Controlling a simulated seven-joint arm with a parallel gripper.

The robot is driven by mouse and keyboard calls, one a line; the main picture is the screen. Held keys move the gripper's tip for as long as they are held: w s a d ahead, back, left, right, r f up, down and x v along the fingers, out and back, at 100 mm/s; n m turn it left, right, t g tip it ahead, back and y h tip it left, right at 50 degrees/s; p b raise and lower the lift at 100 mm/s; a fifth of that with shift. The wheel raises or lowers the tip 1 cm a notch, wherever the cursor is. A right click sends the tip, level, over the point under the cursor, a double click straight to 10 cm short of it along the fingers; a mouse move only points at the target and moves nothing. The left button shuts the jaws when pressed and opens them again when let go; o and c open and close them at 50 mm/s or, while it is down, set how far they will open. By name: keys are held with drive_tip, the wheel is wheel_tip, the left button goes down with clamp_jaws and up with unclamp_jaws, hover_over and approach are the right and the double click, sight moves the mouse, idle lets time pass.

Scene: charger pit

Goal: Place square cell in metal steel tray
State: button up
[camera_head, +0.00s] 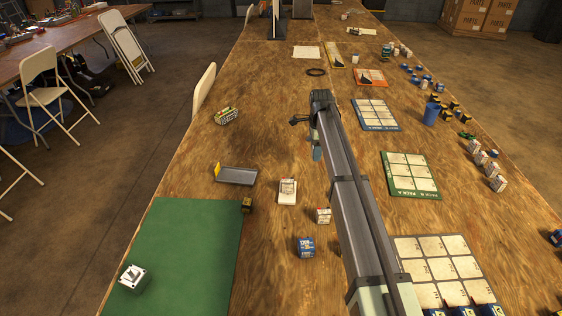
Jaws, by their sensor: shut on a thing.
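The metal steel tray (240,177) is a shallow grey tray left of the middle of the table, with a yellow tag at its left end. It looks empty. A small dark box with a gold top (247,206) stands just below it by the green mat's edge; it may be a square cell, but I cannot tell. My arm reaches from the lower right up to the table's middle. My gripper (298,121) seems to be the small dark part at its far end, right of and beyond the tray. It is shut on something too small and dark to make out.
A white device (287,191), a small white and red box (323,215) and a blue box (306,247) stand right of the tray. A green mat (190,245) lies lower left. A tank model (227,116) stands beyond the tray.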

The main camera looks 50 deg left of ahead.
drive_tip(key=s+a+n, duration=0.3)
drive_tip(key=s+a, duration=1.2)
drive_tip(key=s, duration=0.5)
drive_tip(key=n, duration=0.2)
hover_over(237, 177)
drive_tip(key=shift+a+f+n, duration=0.1)
drive_tip(key=shift+f+n, duration=0.65)
drive_tip(key=shift+f, duration=1.55)
drive_tip(key=shift+a+f+n, duration=0.1)
drive_tip(key=shift+f+n, duration=0.65)
drive_tip(key=shift+f, duration=1.5)
drive_tip(key=shift+f, duration=0.1)
drive_tip(key=o, duration=0.9)
drive_tip(key=shift+c, duration=0.2)
wheel_tip(237, 177, up, 12)
